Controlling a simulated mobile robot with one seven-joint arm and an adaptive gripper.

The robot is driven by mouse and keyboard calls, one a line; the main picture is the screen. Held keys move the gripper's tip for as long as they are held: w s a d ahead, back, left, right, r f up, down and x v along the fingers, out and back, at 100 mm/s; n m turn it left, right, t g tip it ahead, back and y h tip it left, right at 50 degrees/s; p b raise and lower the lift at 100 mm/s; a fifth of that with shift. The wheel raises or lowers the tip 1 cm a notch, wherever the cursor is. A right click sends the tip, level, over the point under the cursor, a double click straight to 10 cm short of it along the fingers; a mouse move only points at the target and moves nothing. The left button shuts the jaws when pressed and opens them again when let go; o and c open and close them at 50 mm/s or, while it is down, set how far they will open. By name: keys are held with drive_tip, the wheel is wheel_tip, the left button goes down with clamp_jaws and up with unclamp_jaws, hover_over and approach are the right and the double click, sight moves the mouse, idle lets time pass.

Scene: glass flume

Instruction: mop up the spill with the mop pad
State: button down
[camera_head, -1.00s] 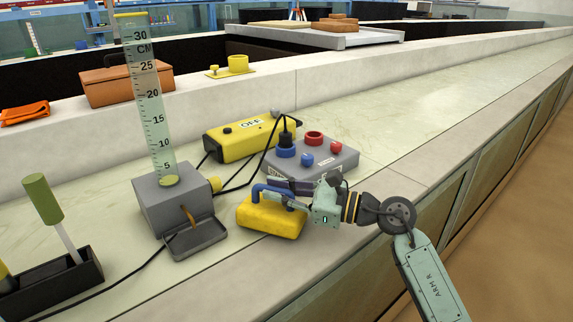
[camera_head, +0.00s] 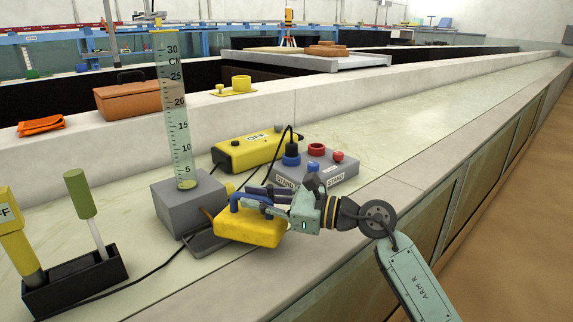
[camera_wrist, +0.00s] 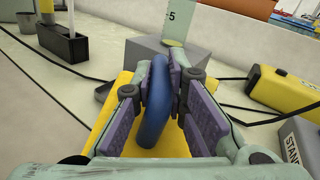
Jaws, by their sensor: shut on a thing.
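The mop pad (camera_head: 250,230) is a yellow block with a blue loop handle. My gripper (camera_head: 265,198) is shut on the blue handle from the right side. In the wrist view the handle (camera_wrist: 157,110) stands between the purple finger pads, with the yellow block (camera_wrist: 175,144) below. The pad is at the front of the grey box and overlaps its dark drip tray (camera_head: 205,244). I cannot tell whether the pad touches the tray or the counter. I cannot make out a spill; the pad hides part of the tray.
A grey box (camera_head: 180,205) bears a tall graduated cylinder (camera_head: 176,110). A yellow OFF box (camera_head: 250,150) and a grey button box (camera_head: 325,172) stand behind my gripper. A black holder (camera_head: 75,283) is at the left, with cables running along the counter. The counter at far right is clear.

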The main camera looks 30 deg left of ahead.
drive_tip(key=shift+w+r+p, duration=0.1)
drive_tip(key=shift+r+p, duration=0.75)
drive_tip(key=shift+r, duration=2)
drive_tip(key=shift+w+r, duration=0.1)
